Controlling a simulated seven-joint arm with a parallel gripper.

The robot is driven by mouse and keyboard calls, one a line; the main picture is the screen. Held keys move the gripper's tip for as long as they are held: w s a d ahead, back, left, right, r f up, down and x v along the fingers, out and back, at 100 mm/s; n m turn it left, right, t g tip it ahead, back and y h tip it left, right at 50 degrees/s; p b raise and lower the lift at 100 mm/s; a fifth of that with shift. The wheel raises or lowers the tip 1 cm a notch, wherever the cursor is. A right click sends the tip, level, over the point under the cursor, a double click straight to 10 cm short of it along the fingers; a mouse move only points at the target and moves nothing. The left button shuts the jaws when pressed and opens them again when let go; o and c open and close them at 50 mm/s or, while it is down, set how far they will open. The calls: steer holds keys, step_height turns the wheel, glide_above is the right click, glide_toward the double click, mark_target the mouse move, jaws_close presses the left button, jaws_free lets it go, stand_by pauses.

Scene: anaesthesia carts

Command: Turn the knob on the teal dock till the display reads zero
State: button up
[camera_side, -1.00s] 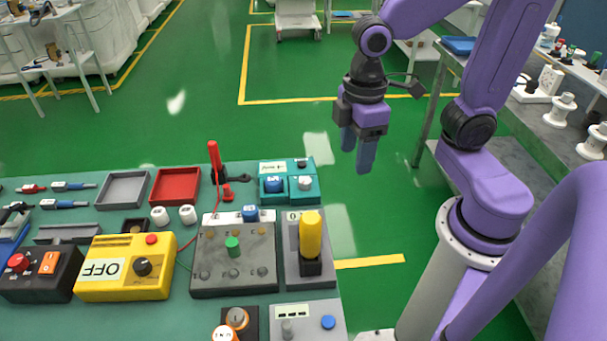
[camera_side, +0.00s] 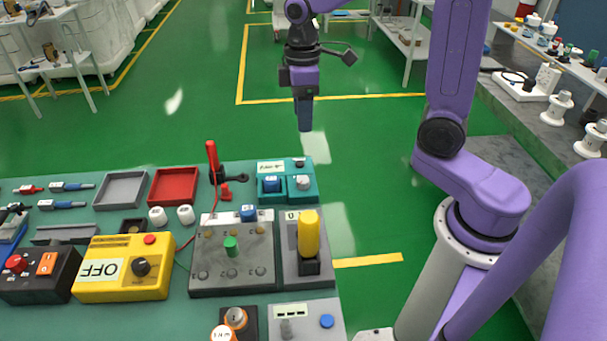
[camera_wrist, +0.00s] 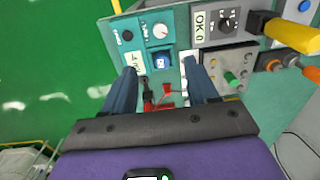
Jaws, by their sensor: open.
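The teal dock (camera_side: 288,196) sits at the far right corner of the table. It has a blue knob or button (camera_side: 271,184), a pale round knob (camera_side: 302,182), a small black part and a pale display (camera_side: 271,167), too small to read. In the wrist view the dock (camera_wrist: 143,27) lies just beyond my fingertips, with its blue part (camera_wrist: 161,62) between them and its pale knob (camera_wrist: 160,30) farther off. My gripper (camera_side: 304,128) is open and empty, pointing down, raised and apart from the dock. In the wrist view its fingers (camera_wrist: 160,68) are spread.
A grey panel with a tall yellow lever (camera_side: 309,234) is in front. A grey box with a green knob (camera_side: 231,245) is beside it. Green floor lies behind the table.

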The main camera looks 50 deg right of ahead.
mark_target(303, 179)
steer(key=f, duration=1.7)
steer(key=shift+s+a, duration=0.3)
steer(key=c, duration=1.1)
